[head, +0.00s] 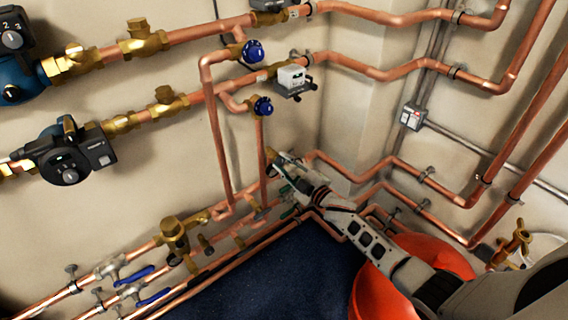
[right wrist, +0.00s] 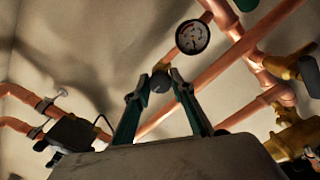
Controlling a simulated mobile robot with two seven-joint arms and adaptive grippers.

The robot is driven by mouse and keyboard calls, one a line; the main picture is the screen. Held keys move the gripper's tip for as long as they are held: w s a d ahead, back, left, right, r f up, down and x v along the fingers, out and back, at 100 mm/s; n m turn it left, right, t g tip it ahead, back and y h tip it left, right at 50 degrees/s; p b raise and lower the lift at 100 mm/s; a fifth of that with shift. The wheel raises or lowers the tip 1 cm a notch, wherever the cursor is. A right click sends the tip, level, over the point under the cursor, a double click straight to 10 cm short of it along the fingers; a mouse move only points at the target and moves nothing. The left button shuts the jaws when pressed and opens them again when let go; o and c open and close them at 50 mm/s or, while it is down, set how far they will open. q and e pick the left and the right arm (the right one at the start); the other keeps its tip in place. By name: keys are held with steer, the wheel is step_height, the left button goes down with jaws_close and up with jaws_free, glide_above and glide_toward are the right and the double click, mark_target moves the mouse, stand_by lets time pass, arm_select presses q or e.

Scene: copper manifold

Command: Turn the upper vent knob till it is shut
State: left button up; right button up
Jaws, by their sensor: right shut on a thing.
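My right gripper (head: 274,163) reaches in from the lower right in the head view, its tip beside the thin vertical copper pipe, below the two blue round fittings. In the right wrist view the two green-edged fingers (right wrist: 162,82) are closed around a small dark grey round knob (right wrist: 160,84). A bit of brass shows just behind the knob. The knob is hidden by the gripper in the head view. Its turn angle cannot be told, nor can I confirm that it is the upper vent knob. My left gripper is in neither view.
A round dial gauge (right wrist: 192,37) stands close to the right finger. Copper pipes (right wrist: 215,80) run close behind the fingers. Blue round fittings (head: 253,51) and a white-topped box (head: 291,77) sit above. A red rounded vessel (head: 375,292) lies under my right arm.

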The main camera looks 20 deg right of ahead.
stand_by(0.4)
steer(key=o, duration=1.1)
steer(key=v, duration=1.2)
